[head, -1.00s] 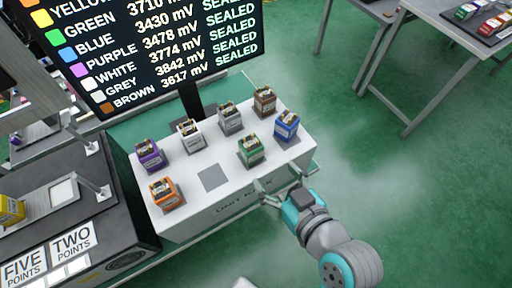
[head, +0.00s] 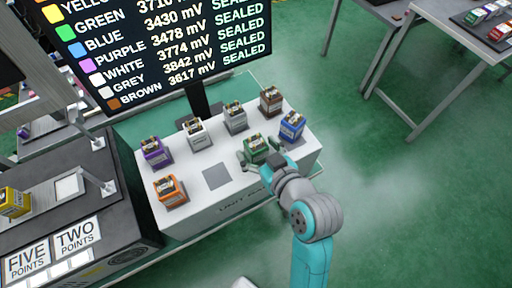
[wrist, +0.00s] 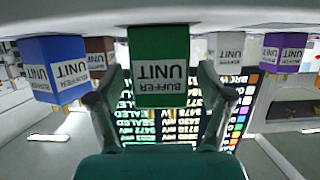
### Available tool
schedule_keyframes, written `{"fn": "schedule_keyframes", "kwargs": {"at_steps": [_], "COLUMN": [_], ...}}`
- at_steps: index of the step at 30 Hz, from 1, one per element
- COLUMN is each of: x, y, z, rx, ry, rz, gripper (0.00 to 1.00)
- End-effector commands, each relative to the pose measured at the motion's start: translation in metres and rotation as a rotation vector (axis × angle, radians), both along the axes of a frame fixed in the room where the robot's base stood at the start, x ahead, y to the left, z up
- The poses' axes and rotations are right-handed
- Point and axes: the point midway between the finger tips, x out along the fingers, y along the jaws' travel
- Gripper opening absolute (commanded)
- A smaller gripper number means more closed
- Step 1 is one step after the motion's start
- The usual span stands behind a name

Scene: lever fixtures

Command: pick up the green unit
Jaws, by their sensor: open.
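The green unit (head: 255,145) stands on the white stand (head: 230,208), in its front row, partly hidden by my gripper in the head view. In the wrist view the green unit (wrist: 158,68) fills the upper middle, with "BUFFER UNIT" lettering upside down. My gripper (wrist: 158,100) is open, with one finger on each side of the lower part of the unit in that view. The fingers look close to its sides; I cannot tell whether they touch. In the head view my gripper (head: 259,161) is right at the unit.
A blue unit (head: 291,126) stands close to the right of the green one. Grey (head: 235,117), white (head: 194,131), brown (head: 270,101), purple (head: 156,151) and orange (head: 170,190) units share the stand. A bare grey square (head: 216,176) lies left of my gripper. A screen (head: 160,45) rises behind.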

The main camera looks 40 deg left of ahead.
Motion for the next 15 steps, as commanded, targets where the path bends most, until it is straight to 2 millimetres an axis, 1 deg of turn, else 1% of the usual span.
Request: {"fn": "schedule_keyframes", "kwargs": {"at_steps": [3,10,11,12,14,15], "x": [0.0027,0.0034,0.0034,0.0034,0.0033,0.0033], "y": [0.0078,0.0088,0.0087,0.0087,0.0086,0.0086], "z": [-0.0036,-0.004,-0.0041,-0.0041,-0.0041,-0.0041], "rx": [0.0,0.0,0.0,0.0,0.0,0.0], "ry": [0.0,0.0,0.0,0.0,0.0,0.0], "rz": [0.0,-0.001,-0.001,-0.001,-0.001,-0.001], "gripper": [0.79,0.79,0.77,0.67,0.52,0.42]}}
